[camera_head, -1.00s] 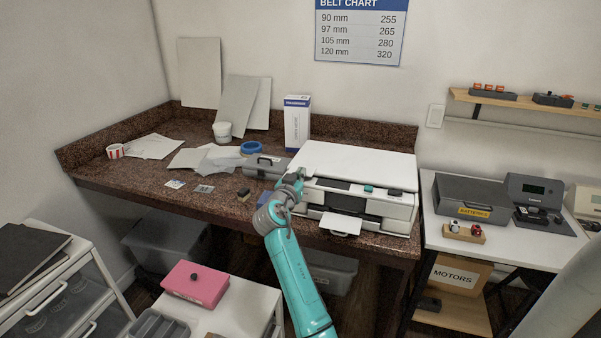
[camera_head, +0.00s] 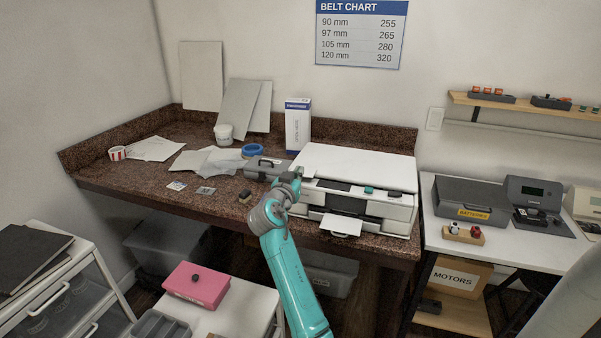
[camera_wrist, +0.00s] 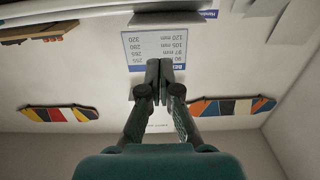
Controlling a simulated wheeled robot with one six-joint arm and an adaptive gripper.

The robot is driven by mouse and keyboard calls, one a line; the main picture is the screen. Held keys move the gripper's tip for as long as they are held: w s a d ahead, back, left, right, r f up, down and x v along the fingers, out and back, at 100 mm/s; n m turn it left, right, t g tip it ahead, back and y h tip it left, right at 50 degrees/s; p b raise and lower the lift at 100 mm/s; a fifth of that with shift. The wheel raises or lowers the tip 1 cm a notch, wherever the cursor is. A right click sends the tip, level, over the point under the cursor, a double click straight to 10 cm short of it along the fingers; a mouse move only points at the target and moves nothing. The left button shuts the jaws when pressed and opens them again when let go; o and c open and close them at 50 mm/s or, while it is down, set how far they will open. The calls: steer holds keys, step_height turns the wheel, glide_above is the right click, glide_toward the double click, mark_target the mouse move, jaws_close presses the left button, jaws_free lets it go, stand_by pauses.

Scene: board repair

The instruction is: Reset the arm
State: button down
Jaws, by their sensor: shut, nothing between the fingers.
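My gripper (camera_wrist: 160,84) is shut and empty in the wrist view. Its two dark fingers meet in front of the belt chart (camera_wrist: 182,48), which shows upside down on the wall. In the head view my teal arm rises from the bottom centre, and its wrist end is just left of the white printer (camera_head: 355,165), at the front of the brown speckled counter (camera_head: 140,186). The fingers are hard to make out there. I cannot tell whether the wrist touches the printer.
A white box (camera_head: 298,125) stands behind the printer. A pink box (camera_head: 196,285) sits on a low white cabinet at the front. A right-hand table holds a grey battery case (camera_head: 470,200). Loose papers lie at the counter's left.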

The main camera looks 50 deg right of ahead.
steer(key=s+a+f, duration=0.2)
steer(key=a, duration=0.4)
steer(key=shift+s, duration=0.25)
steer(key=s+a+f+n+t+y, duration=0.25)
steer(key=a+f, duration=0.25)
steer(key=f, duration=0.3)
steer(key=s+a+f+n+t+y, duration=0.2)
steer(key=s+a+f+n, duration=0.15)
steer(key=a+f, duration=0.3)
steer(key=s+a+f+n+t+y, duration=0.2)
steer(key=s+a+f+n+y, duration=0.25)
steer(key=s+a+f, duration=0.5)
steer(key=s+a+n+y, duration=0.15)
steer(key=s+a, duration=0.25)
steer(key=s, duration=0.4)
steer(key=s+a+r+t+y, duration=0.1)
steer(key=s+a+y, duration=0.2)
steer(key=s+a, duration=0.3)
steer(key=s+a+n+y, duration=0.1)
steer(key=s+a+y, duration=0.15)
steer(key=s, duration=0.65)
steer(key=s+a+r, duration=0.2)
steer(key=s+r, duration=0.4)
steer(key=s, duration=0.2)
steer(key=shift+s+r+n, duration=0.2)
steer(key=shift+r+n, duration=0.1)
steer(key=shift+r, duration=0.1)
